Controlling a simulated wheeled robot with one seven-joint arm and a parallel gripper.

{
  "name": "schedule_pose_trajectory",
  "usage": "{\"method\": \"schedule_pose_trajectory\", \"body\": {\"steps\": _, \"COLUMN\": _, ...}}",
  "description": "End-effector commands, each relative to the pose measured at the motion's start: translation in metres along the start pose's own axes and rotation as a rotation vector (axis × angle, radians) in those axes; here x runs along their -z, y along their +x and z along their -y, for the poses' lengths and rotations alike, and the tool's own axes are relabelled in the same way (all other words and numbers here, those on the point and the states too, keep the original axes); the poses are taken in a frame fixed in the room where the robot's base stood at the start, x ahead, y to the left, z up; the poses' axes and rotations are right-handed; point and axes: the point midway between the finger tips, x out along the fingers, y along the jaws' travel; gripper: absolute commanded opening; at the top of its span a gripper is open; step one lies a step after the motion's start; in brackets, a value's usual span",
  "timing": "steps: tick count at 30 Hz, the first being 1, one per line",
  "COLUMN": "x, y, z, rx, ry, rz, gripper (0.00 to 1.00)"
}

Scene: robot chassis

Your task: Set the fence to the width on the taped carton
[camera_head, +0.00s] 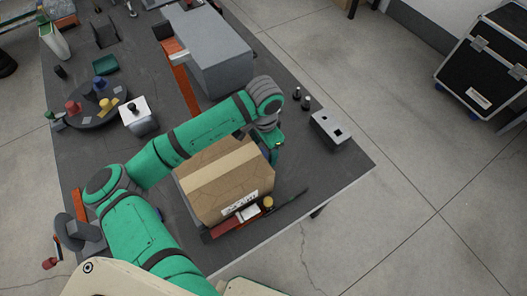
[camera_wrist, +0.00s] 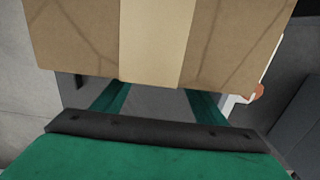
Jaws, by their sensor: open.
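The brown carton (camera_head: 205,185) with a pale tape strip along its top sits on the dark table, with a printed label (camera_head: 240,203) on its front face. In the wrist view the carton (camera_wrist: 70,40) fills the top of the picture. My gripper (camera_head: 276,152) is at the carton's right end in the head view. Its two green fingers (camera_wrist: 157,103) are apart with nothing seen between them; their tips are hidden behind the carton's edge. A red bar (camera_head: 236,225) with a white block and a yellow knob (camera_head: 268,202) lies along the carton's front. I cannot tell whether this is the fence.
A large grey box (camera_head: 208,55) stands behind, beside an orange strip (camera_head: 184,88). A round dark tray (camera_head: 95,112) holds coloured knobs. A grey block with holes (camera_head: 331,130) and small dark pegs (camera_head: 302,100) sit near the right edge. The table's right corner is bare.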

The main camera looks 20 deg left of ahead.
Motion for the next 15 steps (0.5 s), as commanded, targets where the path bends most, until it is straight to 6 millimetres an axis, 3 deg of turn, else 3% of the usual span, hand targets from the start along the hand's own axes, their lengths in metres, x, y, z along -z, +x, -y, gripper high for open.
{"method": "schedule_pose_trajectory", "body": {"steps": 6, "x": -0.001, "y": 0.022, "z": 0.001, "rx": 0.0, "ry": -0.004, "rz": 0.0, "gripper": 0.66}}
{"method": "schedule_pose_trajectory", "body": {"steps": 15, "x": -0.001, "y": 0.028, "z": 0.001, "rx": 0.0, "ry": -0.002, "rz": 0.0, "gripper": 0.66}}
